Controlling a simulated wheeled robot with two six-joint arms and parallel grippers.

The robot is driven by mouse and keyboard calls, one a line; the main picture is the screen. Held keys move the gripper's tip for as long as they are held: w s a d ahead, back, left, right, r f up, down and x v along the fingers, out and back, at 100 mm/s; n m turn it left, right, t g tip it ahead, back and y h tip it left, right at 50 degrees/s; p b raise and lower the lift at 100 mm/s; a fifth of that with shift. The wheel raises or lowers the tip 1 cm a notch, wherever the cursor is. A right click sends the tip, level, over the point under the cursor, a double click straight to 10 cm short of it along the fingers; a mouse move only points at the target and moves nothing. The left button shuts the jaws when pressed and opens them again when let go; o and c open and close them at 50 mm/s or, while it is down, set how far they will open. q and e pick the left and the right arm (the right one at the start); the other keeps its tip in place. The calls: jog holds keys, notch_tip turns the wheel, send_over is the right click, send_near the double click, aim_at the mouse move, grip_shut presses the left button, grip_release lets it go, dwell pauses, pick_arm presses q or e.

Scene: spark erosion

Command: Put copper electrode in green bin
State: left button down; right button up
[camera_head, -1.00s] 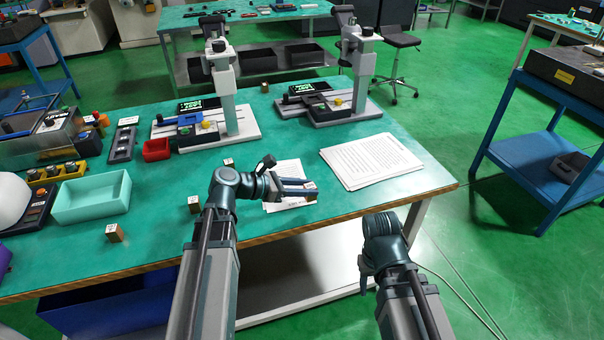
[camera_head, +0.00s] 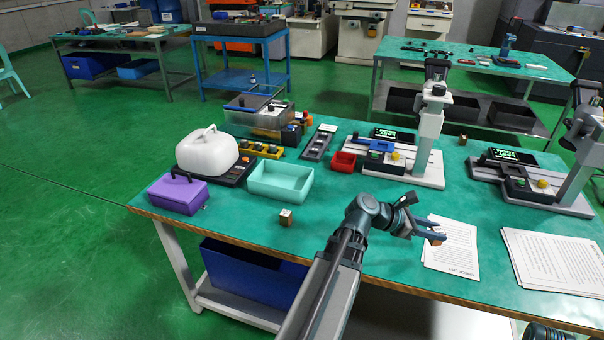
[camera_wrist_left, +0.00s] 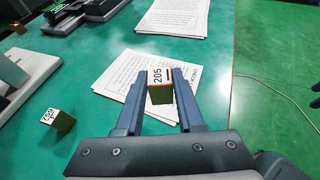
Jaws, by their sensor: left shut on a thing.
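My left gripper (camera_head: 436,232) is shut on a small copper-brown block, a copper electrode (camera_wrist_left: 160,96), over the loose printed sheet. The block's white top label reads 205 in the left wrist view, where both blue fingers (camera_wrist_left: 159,78) flank it. A mint-green open bin (camera_head: 281,190) stands on the table left of the gripper; no block shows inside. A similar labelled block (camera_head: 286,217) stands in front of the bin, and another labelled block (camera_wrist_left: 62,121) stands left of the gripper in the wrist view.
A purple box (camera_head: 177,195), a white canister (camera_head: 207,152) and a small red bin (camera_head: 343,162) stand near the green bin. Two measuring stands are at the back right. A paper stack (camera_head: 553,262) lies to the right. A blue bin (camera_head: 250,272) is below the table.

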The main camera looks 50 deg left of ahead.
pick_arm(q)
jog(key=a+r+n+t+y+p, duration=0.15)
jog(key=a+n+y, duration=0.25)
jog(key=a, duration=1)
notch_tip(320, 180, up, 3)
jog(key=n+g+y+p, duration=0.1)
jog(key=n+y+p, duration=0.2)
jog(key=n+y, duration=0.75)
send_over(279, 178)
jog(key=s+d, duration=0.3)
jog(key=d, duration=0.2)
jog(key=shift+m+y, duration=0.25)
jog(key=shift+m, duration=0.2)
notch_tip(279, 178, down, 10)
jog(key=b, duration=1)
jog(key=shift+r, duration=0.2)
jog(key=shift+s, duration=0.1)
jog(key=shift+f+b, duration=0.25)
jog(key=shift+b, duration=0.1)
jog(key=c, duration=0.5)
grip_release()
jog(key=shift+d+r, duration=0.1)
